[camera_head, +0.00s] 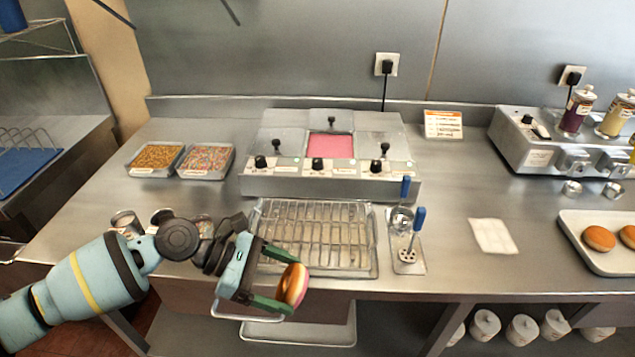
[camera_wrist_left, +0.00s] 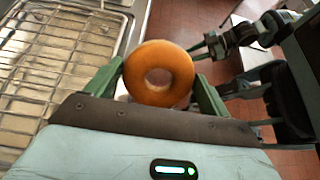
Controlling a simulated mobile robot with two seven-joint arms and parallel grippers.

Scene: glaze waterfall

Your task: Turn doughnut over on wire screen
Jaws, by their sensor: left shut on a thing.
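My left gripper (camera_head: 279,278) is shut on a doughnut (camera_head: 295,285) and holds it at the front edge of the counter, just in front of the wire screen. In the head view the doughnut is on edge, with a pink face to the right. In the left wrist view the doughnut (camera_wrist_left: 160,73) sits between the green fingers, its plain brown face toward the camera. The wire screen (camera_head: 315,232) lies on a tray on the counter and is empty where it shows; my gripper hides its front left part. My right gripper is not seen in the head view.
Behind the screen stands a warmer (camera_head: 330,150) with a pink well. Two sprinkle trays (camera_head: 205,160) are at the left. Upright blue-handled tools (camera_head: 416,230) stand close to the screen's right. A tray (camera_head: 607,258) with plain doughnuts is at far right, past a white napkin (camera_head: 492,236).

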